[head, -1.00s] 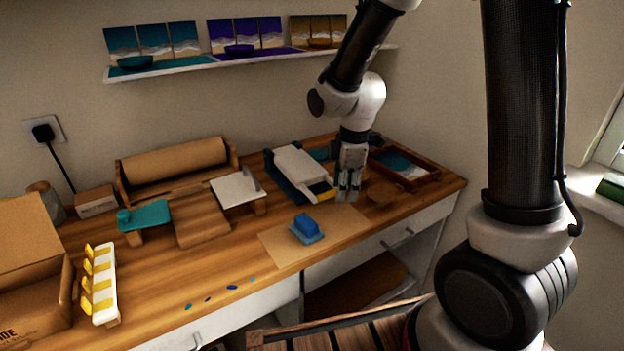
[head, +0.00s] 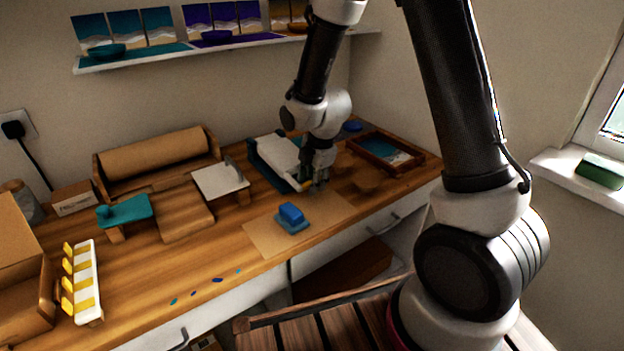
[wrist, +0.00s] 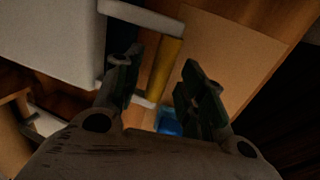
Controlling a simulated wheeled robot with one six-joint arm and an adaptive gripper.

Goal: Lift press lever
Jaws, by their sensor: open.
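The press (head: 276,160) is a white slab on a dark teal base at the back of the bench. Its lever shows in the wrist view as a yellow bar (wrist: 166,66) with white end arms, beside the white slab (wrist: 50,42). In the head view the lever is mostly hidden by my gripper (head: 318,187), which points down at the press's front right corner. In the wrist view my gripper (wrist: 163,62) is open, with the yellow bar appearing between its fingers. I cannot tell whether a finger touches it.
A blue block (head: 291,213) sits on a brown sheet (head: 262,236) in front of the press. A white board with a grey handle (head: 220,180) stands left. The bench's front middle is mostly clear.

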